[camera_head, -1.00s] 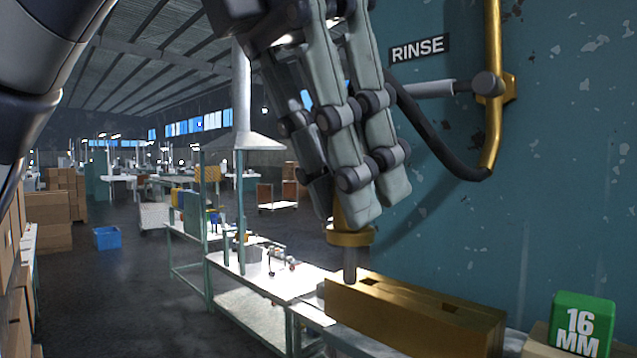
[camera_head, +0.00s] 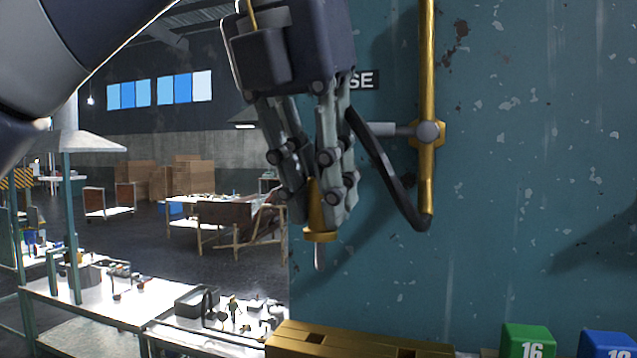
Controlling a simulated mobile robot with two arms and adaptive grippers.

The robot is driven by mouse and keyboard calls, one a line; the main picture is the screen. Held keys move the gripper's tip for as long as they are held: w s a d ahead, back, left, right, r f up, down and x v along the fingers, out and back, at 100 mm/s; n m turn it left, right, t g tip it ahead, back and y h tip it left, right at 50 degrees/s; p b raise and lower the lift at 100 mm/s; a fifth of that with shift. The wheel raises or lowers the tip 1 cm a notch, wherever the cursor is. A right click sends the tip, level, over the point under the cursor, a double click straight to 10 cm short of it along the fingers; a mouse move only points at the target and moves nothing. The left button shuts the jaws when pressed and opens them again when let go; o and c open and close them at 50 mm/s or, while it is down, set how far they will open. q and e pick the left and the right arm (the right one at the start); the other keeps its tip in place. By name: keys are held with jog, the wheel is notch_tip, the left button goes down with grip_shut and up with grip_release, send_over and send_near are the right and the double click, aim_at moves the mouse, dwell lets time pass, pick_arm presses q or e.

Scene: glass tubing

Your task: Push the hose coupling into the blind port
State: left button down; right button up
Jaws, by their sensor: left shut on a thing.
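My left gripper (camera_head: 322,208) comes in from the top and is shut on the brass hose coupling (camera_head: 320,236). The coupling points down, with a brass collar and a thin grey metal tip below the fingers; its upper part is hidden between them. A black hose (camera_head: 387,182) runs from behind the gripper to a brass pipe on the wall. A long brass block (camera_head: 350,346) lies below the coupling, with dark openings in its top. The tip is above the block and apart from it. I cannot tell which opening is the blind port. My right gripper is not in view.
A worn teal wall (camera_head: 520,190) stands close behind, with the vertical brass pipe (camera_head: 428,100) on it. A partly hidden label (camera_head: 362,80) is beside the gripper. A green block (camera_head: 528,341) and a blue block (camera_head: 606,345) stand at the lower right. Workbenches stand at left.

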aim_at(311, 231)
pick_arm(q)
jog(key=shift+a+f+b, duration=0.45)
jog(key=shift+f+b, duration=0.2)
jog(key=shift+f, duration=0.2)
jog(key=shift+s+f+b, duration=0.1)
jog(key=shift+f+b, duration=0.25)
jog(key=shift+f, duration=0.05)
jog(key=shift+d+f+b, duration=0.2)
jog(key=shift+f+b, duration=0.5)
jog(key=shift+f, duration=0.15)
jog(key=shift+f+b, duration=0.6)
jog(key=shift+f, duration=0.2)
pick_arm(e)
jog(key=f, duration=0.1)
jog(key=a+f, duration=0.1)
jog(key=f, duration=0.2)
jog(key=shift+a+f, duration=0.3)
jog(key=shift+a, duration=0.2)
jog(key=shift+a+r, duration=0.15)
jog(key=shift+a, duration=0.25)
pick_arm(q)
jog(key=shift+p, duration=0.35)
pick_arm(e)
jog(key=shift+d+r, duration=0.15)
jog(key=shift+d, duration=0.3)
